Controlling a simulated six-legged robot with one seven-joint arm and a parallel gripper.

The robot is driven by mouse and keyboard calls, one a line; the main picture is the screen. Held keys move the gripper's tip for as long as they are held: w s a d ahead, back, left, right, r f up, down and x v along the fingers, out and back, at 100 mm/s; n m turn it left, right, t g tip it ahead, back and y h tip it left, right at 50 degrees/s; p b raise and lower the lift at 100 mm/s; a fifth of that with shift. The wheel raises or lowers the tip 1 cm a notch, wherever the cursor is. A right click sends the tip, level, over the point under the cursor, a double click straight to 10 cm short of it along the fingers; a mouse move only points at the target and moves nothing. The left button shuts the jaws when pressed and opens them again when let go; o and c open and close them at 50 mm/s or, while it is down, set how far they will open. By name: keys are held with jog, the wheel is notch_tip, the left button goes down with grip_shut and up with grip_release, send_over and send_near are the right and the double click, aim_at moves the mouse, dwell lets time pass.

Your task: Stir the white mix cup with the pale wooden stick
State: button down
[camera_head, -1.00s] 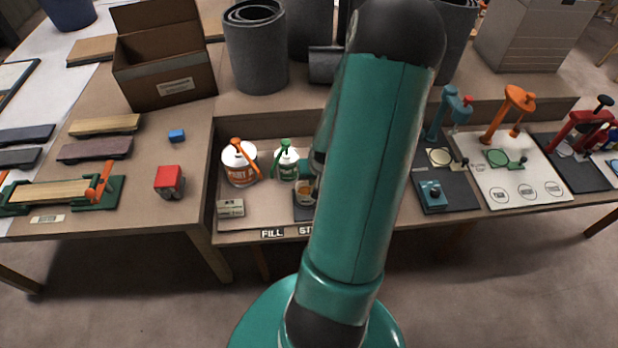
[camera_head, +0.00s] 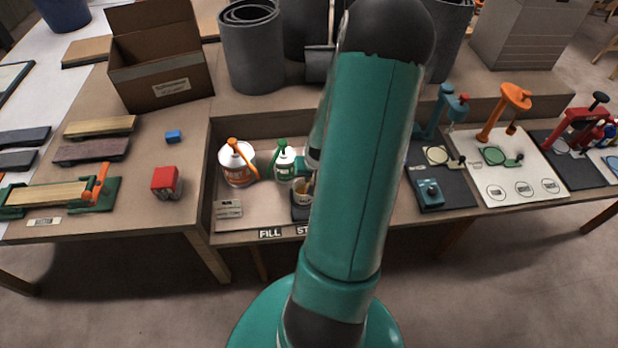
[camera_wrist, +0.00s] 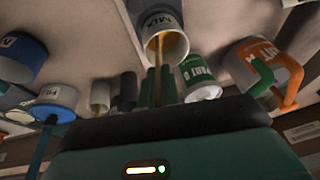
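The white mix cup (camera_wrist: 160,20), its label partly readable, shows at the top of the wrist view with its mouth toward the camera and tan material inside. The pale wooden stick (camera_wrist: 157,62) runs from the cup's mouth down between the green fingers of my gripper (camera_wrist: 158,88). The fingers appear shut on it, and its far end is inside the cup. In the head view, the cup area (camera_head: 303,187) is small and partly hidden by my arm, and the fingertips are hidden.
A cardboard box (camera_head: 165,80) and grey rolls (camera_head: 252,50) stand behind. Presses (camera_head: 505,110) are at right.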

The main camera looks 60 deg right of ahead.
jog(key=shift+w+a, duration=0.25)
jog(key=shift+w, duration=0.05)
jog(key=shift+w+d+v, duration=0.15)
jog(key=shift+v, duration=1.65)
jog(key=shift+w+d+v, duration=0.15)
jog(key=shift+v, duration=1.65)
jog(key=shift+r, duration=0.15)
jog(key=shift+r, duration=2.5)
